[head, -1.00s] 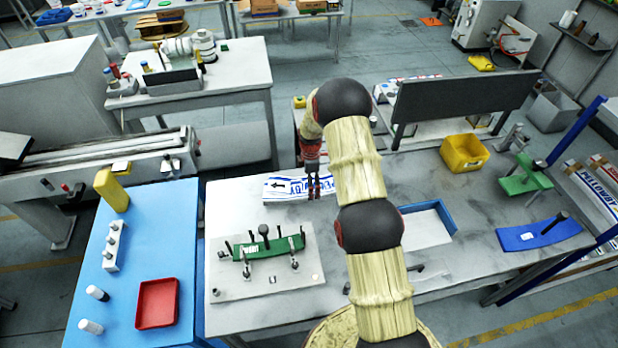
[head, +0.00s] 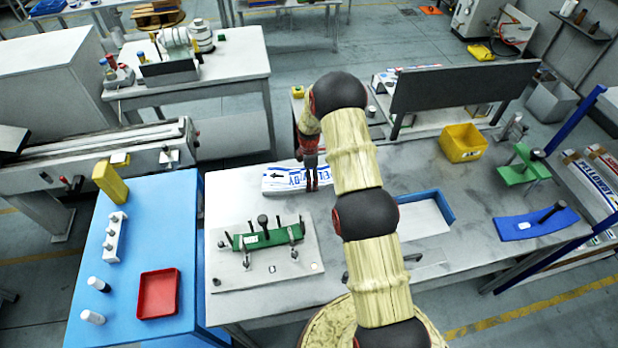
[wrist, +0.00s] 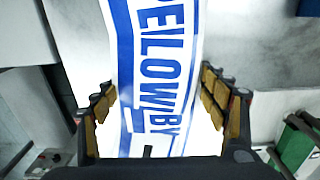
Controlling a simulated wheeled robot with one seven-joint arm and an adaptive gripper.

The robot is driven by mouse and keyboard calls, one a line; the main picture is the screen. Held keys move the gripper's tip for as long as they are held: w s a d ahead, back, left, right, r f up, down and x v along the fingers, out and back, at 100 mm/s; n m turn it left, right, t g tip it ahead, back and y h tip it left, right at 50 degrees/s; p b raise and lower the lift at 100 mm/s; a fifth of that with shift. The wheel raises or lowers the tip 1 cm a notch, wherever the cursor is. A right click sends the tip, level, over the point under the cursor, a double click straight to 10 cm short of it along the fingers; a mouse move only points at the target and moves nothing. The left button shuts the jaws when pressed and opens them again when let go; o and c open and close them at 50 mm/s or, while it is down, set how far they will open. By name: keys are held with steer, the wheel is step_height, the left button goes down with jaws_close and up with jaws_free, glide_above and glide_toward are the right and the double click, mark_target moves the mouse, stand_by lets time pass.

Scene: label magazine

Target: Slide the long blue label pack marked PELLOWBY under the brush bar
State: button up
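The long white label pack (head: 283,180) with blue lettering lies on the table, behind the grey fixture plate. My gripper (head: 311,186) is low over the pack in the head view. In the wrist view its fingers (wrist: 158,105) are apart, one on each side of the pack, with narrow gaps showing. My arm hides the pack's right end in the head view. I cannot make out the brush bar for certain; a long dark panel (head: 465,85) stands upright at the table's back right.
A grey plate (head: 290,268) with a green fixture (head: 265,238) and pegs stands in front of the pack. A blue-edged tray (head: 450,208), a yellow bin (head: 463,147) and a blue curved plate (head: 525,224) are to the right. Bare tabletop lies between them.

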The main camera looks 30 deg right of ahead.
steer(key=shift+d, duration=0.1)
steer(key=c, duration=1.3)
steer(key=shift+s+d+b, duration=0.4)
steer(key=shift+s+d, duration=0.1)
steer(key=shift+d, duration=1.1)
steer(key=shift+s+d+b, duration=0.45)
steer(key=shift+d, duration=1.2)
steer(key=shift+s+d+b, duration=0.4)
steer(key=shift+s+d, duration=0.1)
steer(key=shift+d, duration=1.1)
steer(key=shift+c, duration=0.2)
steer(key=o, duration=2)
